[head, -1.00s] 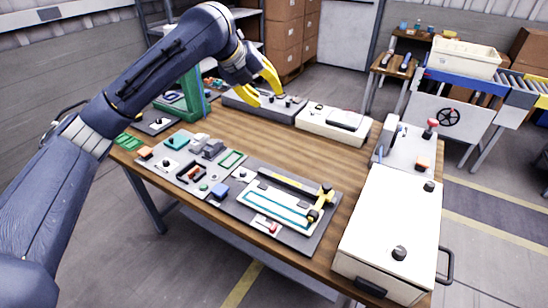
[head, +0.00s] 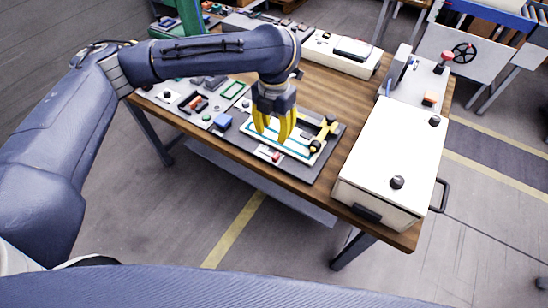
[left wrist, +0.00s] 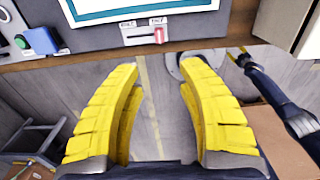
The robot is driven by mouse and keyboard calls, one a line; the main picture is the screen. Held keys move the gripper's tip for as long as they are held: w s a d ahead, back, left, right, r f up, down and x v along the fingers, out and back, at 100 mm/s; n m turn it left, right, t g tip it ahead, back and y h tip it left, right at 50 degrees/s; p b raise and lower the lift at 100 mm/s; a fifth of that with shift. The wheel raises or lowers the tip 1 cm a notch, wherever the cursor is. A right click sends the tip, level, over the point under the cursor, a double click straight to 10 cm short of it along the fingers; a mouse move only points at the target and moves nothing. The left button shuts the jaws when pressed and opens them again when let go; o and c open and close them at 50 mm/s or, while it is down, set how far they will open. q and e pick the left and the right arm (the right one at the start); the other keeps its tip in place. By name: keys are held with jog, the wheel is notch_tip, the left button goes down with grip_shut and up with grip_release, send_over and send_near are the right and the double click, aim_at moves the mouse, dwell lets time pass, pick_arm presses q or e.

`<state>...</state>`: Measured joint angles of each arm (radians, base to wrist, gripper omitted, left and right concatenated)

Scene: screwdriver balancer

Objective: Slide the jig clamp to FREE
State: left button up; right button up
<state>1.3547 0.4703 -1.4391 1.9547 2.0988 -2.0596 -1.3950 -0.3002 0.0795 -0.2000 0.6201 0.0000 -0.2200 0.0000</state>
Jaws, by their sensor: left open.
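The jig clamp slider is a small pale plate (head: 267,153) with a red knob (head: 276,157), at the front edge of the dark jig board. In the left wrist view the red knob (left wrist: 159,35) sits at the right end of its slot, below two small labels too blurred to read surely. My left gripper (head: 271,137) points down just above the board, open and empty, its fingers apart from the knob. In the left wrist view its yellow fingers (left wrist: 160,66) show below the knob, spread wide. A dark arm at that view's right, with a small yellow tip (left wrist: 238,52), appears to be my right one.
A framed white panel with a yellow clamp bar (head: 324,132) lies behind the slider. A blue block (head: 222,121) is to its left. A large white cabinet (head: 395,160) stands on the right. The table's wooden front edge (head: 300,178) is close, with open floor beyond.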

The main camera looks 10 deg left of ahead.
aim_at(274, 158)
pick_arm(q)
notch_tip(274, 158, down, 14)
jog(key=shift+r, duration=0.15)
dwell(0.5)
jog(key=shift+o, duration=0.3)
grip_shut()
